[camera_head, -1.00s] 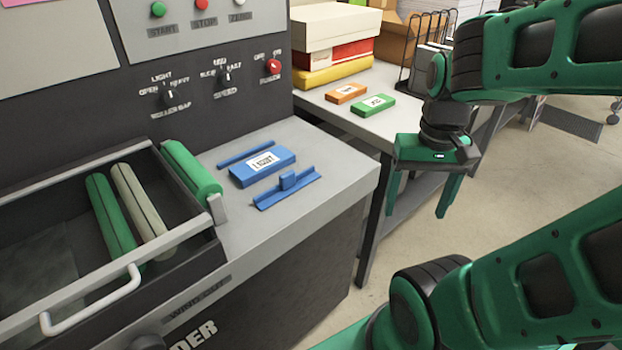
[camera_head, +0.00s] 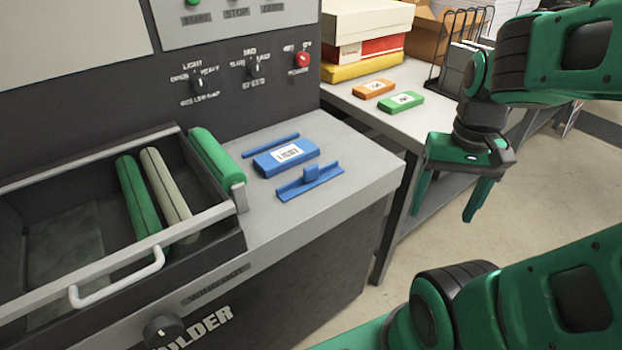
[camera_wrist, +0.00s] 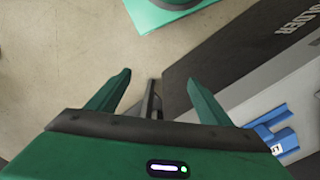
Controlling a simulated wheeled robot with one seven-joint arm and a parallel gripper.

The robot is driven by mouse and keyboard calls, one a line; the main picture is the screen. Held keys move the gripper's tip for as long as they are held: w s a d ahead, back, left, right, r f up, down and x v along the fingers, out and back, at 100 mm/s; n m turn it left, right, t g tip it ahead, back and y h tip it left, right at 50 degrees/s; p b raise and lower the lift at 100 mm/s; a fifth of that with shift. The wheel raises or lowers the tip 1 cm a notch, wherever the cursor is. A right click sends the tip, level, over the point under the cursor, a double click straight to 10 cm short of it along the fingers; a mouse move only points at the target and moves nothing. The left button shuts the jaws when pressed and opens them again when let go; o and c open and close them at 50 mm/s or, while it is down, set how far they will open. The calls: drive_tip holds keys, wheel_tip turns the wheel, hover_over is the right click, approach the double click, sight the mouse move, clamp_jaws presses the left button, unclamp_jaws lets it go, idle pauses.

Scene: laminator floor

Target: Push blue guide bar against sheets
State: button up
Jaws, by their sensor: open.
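The blue guide bar (camera_head: 311,183) with its raised grip block lies on the grey machine top, near the front edge. Behind it lies a blue stack labelled LIGHT (camera_head: 287,157), apart from the bar by a narrow gap. A thin blue rail (camera_head: 271,145) lies behind the stack. My gripper (camera_head: 447,201) is open and empty, pointing down to the right of the machine top, clear of the guide bar. In the wrist view, my gripper (camera_wrist: 158,84) hangs over the floor, and part of the blue pieces (camera_wrist: 276,130) shows at the right edge.
A side table (camera_head: 350,92) holds orange (camera_head: 374,89) and green (camera_head: 401,102) packs, boxes and a wire rack. Floor is clear below my gripper.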

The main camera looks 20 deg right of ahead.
drive_tip(key=shift+c, duration=0.9)
drive_tip(key=shift+w+a+r, duration=0.1)
drive_tip(key=shift+w+r, duration=0.05)
drive_tip(key=shift+r, duration=0.55)
drive_tip(key=c, duration=0.9)
drive_tip(key=m, duration=0.9)
approach(311, 165)
drive_tip(key=shift+a, duration=0.2)
wheel_tip(311, 165, down, 11)
drive_tip(key=shift+r, duration=0.15)
clamp_jaws()
